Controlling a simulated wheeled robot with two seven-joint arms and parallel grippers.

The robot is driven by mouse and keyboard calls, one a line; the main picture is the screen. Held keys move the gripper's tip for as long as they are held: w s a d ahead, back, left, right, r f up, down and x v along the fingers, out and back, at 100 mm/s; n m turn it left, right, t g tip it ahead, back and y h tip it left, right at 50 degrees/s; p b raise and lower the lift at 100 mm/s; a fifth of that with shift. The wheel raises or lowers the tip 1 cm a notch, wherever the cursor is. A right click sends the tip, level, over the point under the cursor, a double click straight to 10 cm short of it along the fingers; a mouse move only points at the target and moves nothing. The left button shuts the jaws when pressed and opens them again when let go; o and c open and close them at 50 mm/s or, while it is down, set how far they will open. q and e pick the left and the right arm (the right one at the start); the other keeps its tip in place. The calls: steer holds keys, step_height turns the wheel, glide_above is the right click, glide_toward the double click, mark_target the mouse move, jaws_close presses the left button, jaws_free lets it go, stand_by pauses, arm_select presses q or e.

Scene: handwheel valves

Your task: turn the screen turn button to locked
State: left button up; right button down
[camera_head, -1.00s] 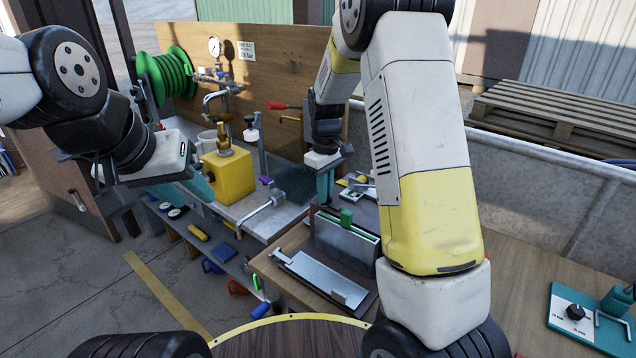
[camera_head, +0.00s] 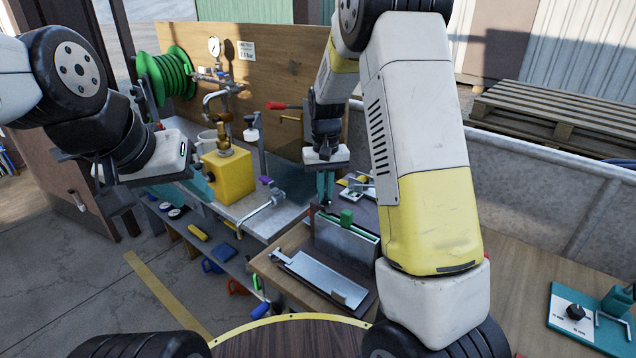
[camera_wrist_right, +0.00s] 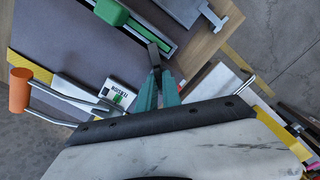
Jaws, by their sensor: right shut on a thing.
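My right gripper (camera_head: 325,189) points straight down at the back of the small bench, at the left end of an upright grey box-like frame. In the right wrist view its teal fingers (camera_wrist_right: 159,82) are shut on a small dark bar, which looks like the turn button (camera_wrist_right: 153,55). The bar sticks out past the fingertips beside the frame with the green block (camera_wrist_right: 111,11). Its pivot and any locked mark are hidden or too small to read. My left gripper (camera_head: 197,182) hangs at the left by the yellow block; its fingers are hard to make out.
An orange-handled lever (camera_wrist_right: 20,90) and a white labelled part (camera_wrist_right: 118,94) lie close to the right gripper. A grey sliding plate (camera_head: 322,277) lies on the bench in front. A yellow valve block (camera_head: 230,174) stands left. A teal panel with a black knob (camera_head: 575,312) is far right.

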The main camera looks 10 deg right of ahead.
steer(key=m, duration=0.4)
steer(key=shift+m, duration=2.9)
steer(key=c, duration=1.5)
jaws_free()
step_height(320, 180, up, 8)
steer(key=shift+f, duration=0.1)
